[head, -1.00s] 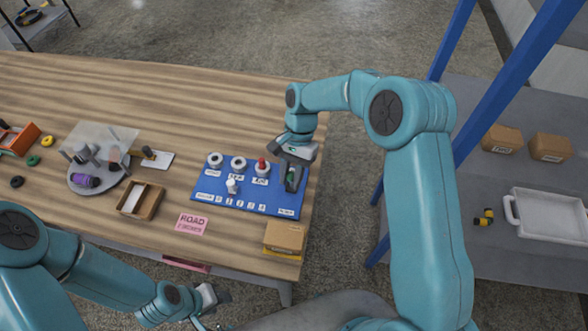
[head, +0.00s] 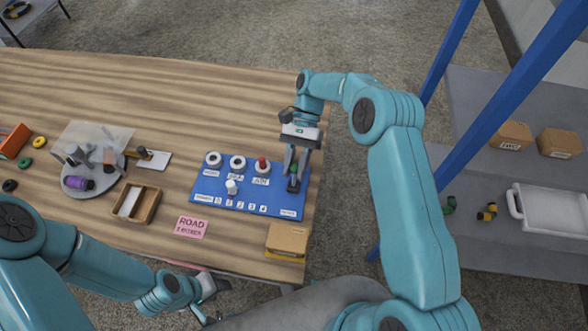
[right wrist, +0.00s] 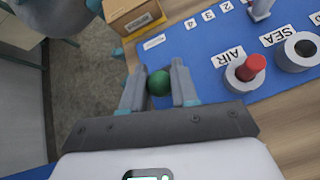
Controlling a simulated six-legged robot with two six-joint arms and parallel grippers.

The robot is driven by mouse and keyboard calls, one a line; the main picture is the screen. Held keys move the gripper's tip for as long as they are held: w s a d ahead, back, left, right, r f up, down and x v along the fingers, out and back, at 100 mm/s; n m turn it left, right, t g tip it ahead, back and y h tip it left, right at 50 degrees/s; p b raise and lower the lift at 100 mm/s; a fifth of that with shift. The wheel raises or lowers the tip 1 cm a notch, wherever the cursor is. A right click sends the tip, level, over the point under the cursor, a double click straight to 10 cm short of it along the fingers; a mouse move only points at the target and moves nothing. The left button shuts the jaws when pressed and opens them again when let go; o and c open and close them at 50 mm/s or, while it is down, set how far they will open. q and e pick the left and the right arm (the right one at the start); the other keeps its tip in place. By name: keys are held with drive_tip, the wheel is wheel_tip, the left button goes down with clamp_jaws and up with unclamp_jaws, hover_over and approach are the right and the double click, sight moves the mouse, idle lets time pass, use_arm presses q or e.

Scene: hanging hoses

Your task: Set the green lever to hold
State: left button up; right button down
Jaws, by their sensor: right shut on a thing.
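The green lever's round knob (right wrist: 159,83) shows in the right wrist view between the two fingers of my right gripper (right wrist: 158,92). The fingers are shut on it from both sides. In the head view my right gripper (head: 293,178) points down at the right end of the blue panel (head: 210,196), and its fingers largely hide the lever. A small white label (right wrist: 154,42) lies beyond the lever on the panel; its text is too small to read. My left gripper (head: 210,288) is low in front of the table, away from the panel; its jaw state is unclear.
The panel also bears a red peg (right wrist: 251,67) in the AIR ring, a SEA ring (right wrist: 296,50) and a white knob (head: 232,187) by numbered labels. A cardboard box (head: 287,239) stands near the front corner. A pink ROAD card (head: 192,227) lies left of it.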

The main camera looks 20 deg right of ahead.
drive_tip(key=shift+w+d+f+g+b, duration=0.1)
drive_tip(key=shift+w+f+g+b, duration=0.15)
drive_tip(key=shift+g+b, duration=0.2)
drive_tip(key=shift+r+g+y, duration=0.1)
drive_tip(key=shift+g+y, duration=0.15)
drive_tip(key=shift+y, duration=0.05)
drive_tip(key=shift+r, duration=0.1)
drive_tip(key=c, duration=0.9)
unclamp_jaws()
